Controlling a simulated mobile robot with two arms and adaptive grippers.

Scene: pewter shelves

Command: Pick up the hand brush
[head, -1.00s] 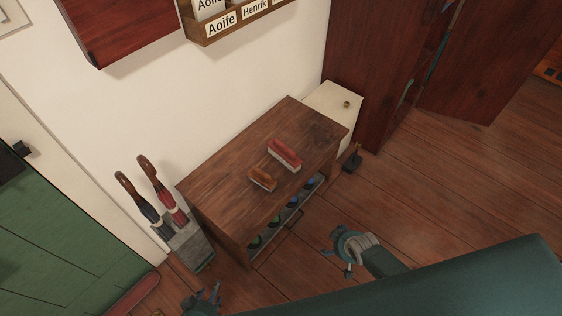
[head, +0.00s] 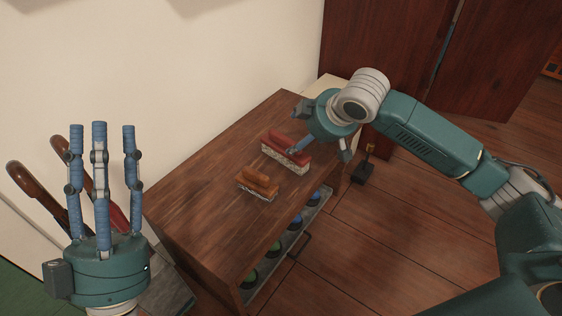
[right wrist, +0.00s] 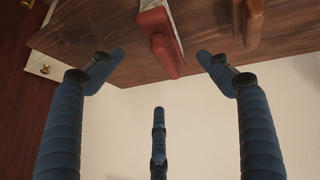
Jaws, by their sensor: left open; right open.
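Two brushes lie on the brown wooden cabinet top. The red brush (head: 287,147) has pale bristles and lies further back and right; it also shows in the right wrist view (right wrist: 155,24). The smaller orange-brown brush (head: 259,184) lies nearer the front; its handle shows in the right wrist view (right wrist: 253,22). My right gripper (head: 321,140) is open and empty beside the red brush, one finger overlapping its right end in the head view. I cannot tell whether it touches. My left gripper (head: 101,150) is open and empty, fingers upward, left of the cabinet.
The cabinet (head: 190,190) stands against a pale wall, with several round coloured items on its open lower shelf. Long-handled tools (head: 40,190) stand in a grey holder behind my left gripper. A dark object (head: 364,165) sits on the floor right of the cabinet.

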